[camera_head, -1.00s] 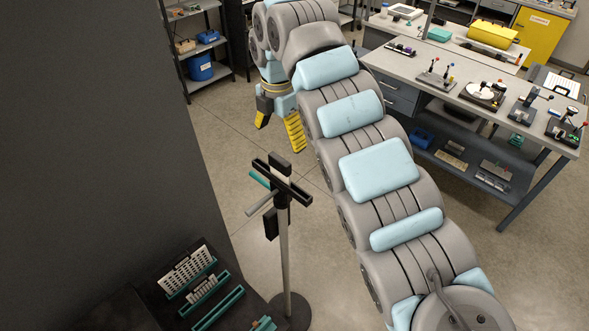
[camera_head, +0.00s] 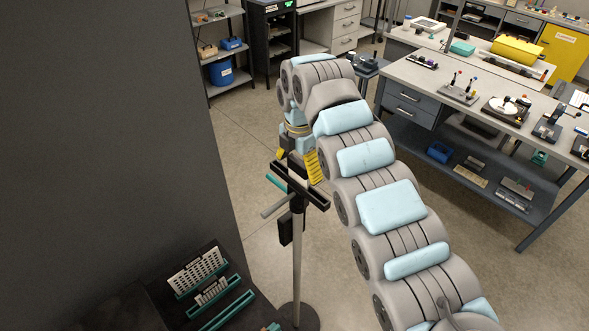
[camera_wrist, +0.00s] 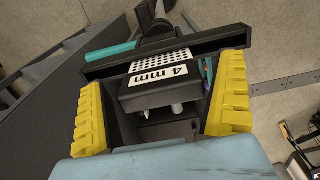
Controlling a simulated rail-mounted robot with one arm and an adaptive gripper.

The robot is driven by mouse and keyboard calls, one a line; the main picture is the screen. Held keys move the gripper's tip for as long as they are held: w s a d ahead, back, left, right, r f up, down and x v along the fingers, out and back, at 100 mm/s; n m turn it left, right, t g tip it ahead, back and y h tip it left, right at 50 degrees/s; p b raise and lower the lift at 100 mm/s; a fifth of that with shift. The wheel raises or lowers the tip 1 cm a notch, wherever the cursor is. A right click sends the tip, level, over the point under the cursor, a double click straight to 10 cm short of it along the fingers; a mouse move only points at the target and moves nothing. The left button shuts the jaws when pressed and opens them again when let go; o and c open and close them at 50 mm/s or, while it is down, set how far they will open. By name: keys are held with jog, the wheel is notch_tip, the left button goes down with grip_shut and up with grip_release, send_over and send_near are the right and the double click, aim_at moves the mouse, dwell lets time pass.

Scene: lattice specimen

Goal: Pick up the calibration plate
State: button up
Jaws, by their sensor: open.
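A perforated pale plate with a black block end labelled "4 mm" (camera_wrist: 160,76), which looks like the calibration plate, lies between my fingers in the wrist view. My gripper (camera_wrist: 165,85) is open, with one yellow finger on each side of the block and visible gaps. I cannot tell whether either finger touches it. A dark bar crosses just behind the block. The plate cannot be made out there.
A teal part (camera_wrist: 110,51) sticks out beside the dark bar. A dark bench (camera_head: 150,300) at lower left holds a teal rack (camera_head: 228,309) and another perforated plate (camera_head: 198,268). A tall dark panel (camera_head: 100,130) fills the left. A workbench (camera_head: 440,85) stands at right.

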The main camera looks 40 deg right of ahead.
jog(key=shift+f, duration=0.6)
jog(key=c, duration=1.2)
jog(key=shift+r, duration=0.2)
